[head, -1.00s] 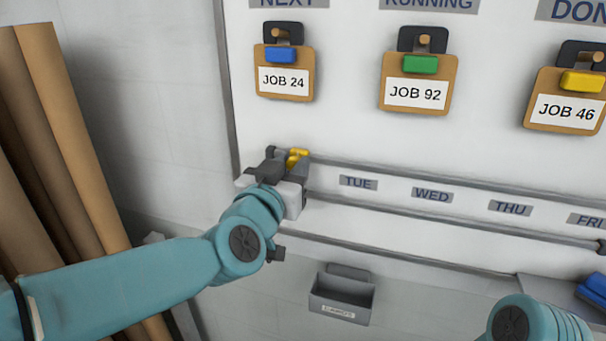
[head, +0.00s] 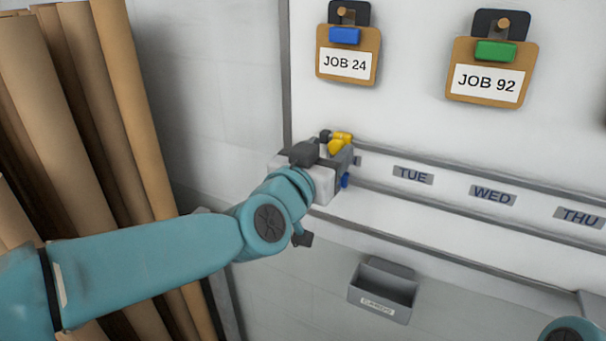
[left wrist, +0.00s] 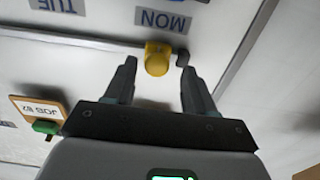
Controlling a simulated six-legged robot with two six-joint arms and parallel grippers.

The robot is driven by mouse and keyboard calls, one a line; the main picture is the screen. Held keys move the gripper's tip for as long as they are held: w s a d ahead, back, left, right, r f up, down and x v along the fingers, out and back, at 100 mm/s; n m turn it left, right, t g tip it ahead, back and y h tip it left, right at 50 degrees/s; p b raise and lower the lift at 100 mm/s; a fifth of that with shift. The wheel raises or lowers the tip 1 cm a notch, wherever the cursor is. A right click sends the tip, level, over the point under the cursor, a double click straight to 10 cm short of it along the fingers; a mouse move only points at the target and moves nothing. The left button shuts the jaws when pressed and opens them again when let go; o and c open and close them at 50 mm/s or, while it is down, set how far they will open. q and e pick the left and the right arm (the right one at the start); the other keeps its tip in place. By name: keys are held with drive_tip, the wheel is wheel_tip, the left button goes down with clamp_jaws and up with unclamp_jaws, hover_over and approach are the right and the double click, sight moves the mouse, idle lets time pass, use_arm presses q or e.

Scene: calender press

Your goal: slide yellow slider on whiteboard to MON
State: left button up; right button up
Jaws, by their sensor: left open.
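The yellow slider (head: 341,141) is at the left end of the rail on the whiteboard (head: 430,130), partly hidden by my left gripper in the head view. In the left wrist view, which is turned over, the yellow slider (left wrist: 157,58) sits close to the MON label (left wrist: 163,20), roughly in line with it. My left gripper (left wrist: 159,68) is open, with one finger on each side of the slider and a visible gap to each. My left gripper (head: 322,155) hides the MON label in the head view. My right gripper is out of view.
A dark end piece (left wrist: 183,58) is beside the slider. TUE (head: 413,175), WED (head: 493,195) and THU (head: 580,216) labels run rightward along the rail. A grey bin (head: 382,291) hangs below. Brown rolls (head: 130,100) stand at left. Job tags hang above.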

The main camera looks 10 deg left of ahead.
use_arm(q)
drive_tip(key=v, duration=1.5)
drive_tip(key=shift+w+a, duration=0.1)
